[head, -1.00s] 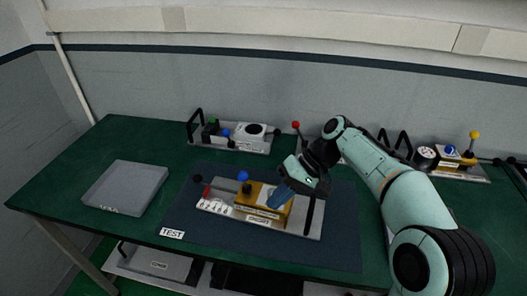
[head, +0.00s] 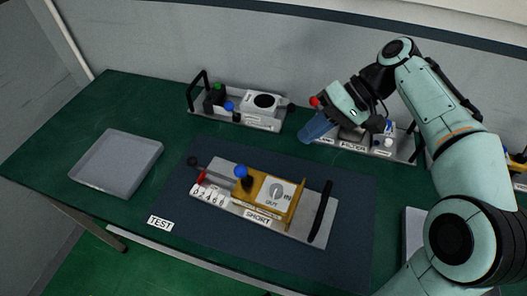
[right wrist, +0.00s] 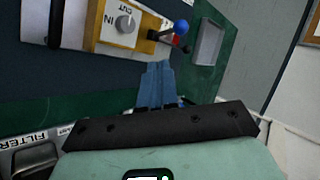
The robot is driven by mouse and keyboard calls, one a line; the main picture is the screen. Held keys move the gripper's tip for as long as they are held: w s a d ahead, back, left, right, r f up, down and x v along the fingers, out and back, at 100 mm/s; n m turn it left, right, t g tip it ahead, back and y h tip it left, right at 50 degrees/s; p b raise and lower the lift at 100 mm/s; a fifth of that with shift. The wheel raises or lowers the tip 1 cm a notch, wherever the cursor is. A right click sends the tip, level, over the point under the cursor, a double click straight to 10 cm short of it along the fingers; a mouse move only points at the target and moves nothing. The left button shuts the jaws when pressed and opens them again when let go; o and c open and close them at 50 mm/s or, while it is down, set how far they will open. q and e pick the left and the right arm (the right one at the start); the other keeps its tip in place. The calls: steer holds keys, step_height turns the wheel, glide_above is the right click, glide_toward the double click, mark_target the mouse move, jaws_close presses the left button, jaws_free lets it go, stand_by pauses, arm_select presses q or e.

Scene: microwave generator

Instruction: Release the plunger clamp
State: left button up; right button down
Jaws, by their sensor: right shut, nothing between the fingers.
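A unit (head: 215,214) with a black handle lies on the dark mat. It carries a yellow block (head: 272,203) with a white dial plate, a blue ball knob (head: 241,171), a red part (head: 201,177) and a black ball (head: 193,161) at its left end. In the right wrist view, the yellow block (right wrist: 101,35) and blue knob (right wrist: 181,27) show beyond the fingers. I cannot tell which part is the plunger clamp. My right gripper (head: 312,132) is shut and empty, behind and above this unit, apart from it, and in front of the FILTER unit. My left gripper is out of view.
The FILTER unit (head: 392,143), with a red knob (head: 315,101), stands behind my right gripper and is partly hidden. Another unit (head: 245,122) stands at the back middle. An empty grey tray (head: 118,165) lies at left. The mat (head: 200,230) has free room around its unit.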

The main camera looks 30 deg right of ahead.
mark_target(243, 175)
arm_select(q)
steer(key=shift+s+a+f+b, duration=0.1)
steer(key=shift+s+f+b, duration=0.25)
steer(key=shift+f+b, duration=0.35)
arm_select(e)
steer(key=a+r+x, duration=0.2)
steer(key=x, duration=1)
steer(key=shift+w+a+f, duration=0.25)
steer(key=shift+w, duration=0.1)
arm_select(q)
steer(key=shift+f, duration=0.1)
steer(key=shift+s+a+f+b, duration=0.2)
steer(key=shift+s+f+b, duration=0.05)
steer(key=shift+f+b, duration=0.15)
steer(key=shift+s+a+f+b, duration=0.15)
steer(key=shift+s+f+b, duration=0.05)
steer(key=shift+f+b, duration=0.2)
arm_select(e)
steer(key=shift+s+a+f+n+t+h, duration=0.1)
steer(key=shift+s+a+n+t+h, duration=0.35)
steer(key=shift+a+h, duration=0.4)
steer(key=shift+s+d, duration=0.1)
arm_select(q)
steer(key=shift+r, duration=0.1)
arm_select(e)
steer(key=shift+d, duration=0.1)
